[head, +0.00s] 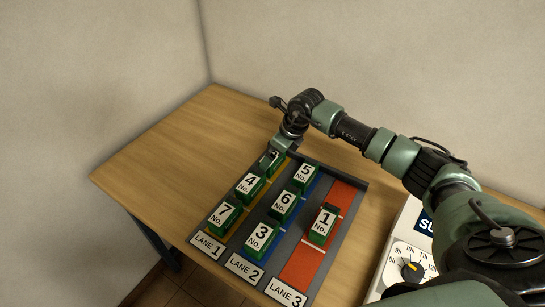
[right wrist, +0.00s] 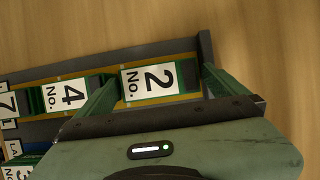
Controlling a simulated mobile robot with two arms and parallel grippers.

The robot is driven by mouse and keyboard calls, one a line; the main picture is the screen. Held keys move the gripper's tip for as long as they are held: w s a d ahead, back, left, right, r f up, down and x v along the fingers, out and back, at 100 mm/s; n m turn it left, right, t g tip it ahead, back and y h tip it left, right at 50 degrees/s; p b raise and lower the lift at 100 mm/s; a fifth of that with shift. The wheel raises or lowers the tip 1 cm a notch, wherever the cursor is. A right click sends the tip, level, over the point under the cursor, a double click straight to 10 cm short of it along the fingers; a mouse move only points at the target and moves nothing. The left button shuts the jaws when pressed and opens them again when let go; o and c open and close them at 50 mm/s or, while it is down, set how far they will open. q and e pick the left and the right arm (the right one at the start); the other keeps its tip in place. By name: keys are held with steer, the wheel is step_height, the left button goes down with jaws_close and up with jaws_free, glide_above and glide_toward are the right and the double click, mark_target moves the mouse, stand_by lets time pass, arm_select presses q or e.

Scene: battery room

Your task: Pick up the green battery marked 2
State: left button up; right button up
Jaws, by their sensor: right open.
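The green battery marked 2 (right wrist: 148,82) lies in the yellow lane, at the far end of lane 1. In the head view only part of it (head: 268,164) shows below my right gripper (head: 277,154). In the right wrist view my right gripper (right wrist: 160,76) is open, with one finger at each end of battery 2. The left finger comes down between battery 2 and battery 4 (right wrist: 66,96); the right finger is by the tray's end wall. I cannot tell whether either finger touches the battery. My left gripper is not in view.
The grey tray (head: 354,184) has three lanes. Lane 1 also holds batteries 4 (head: 248,184) and 7 (head: 222,215); lane 2 holds 5 (head: 304,175), 6 (head: 285,204) and 3 (head: 261,238); lane 3 holds 1 (head: 323,224). A white dial box (head: 408,262) stands right. The table's left is clear.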

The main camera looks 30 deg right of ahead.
steer(key=shift+f, duration=0.15)
steer(key=c, duration=1.5)
steer(key=shift+w, duration=0.1)
steer(key=c, duration=0.4)
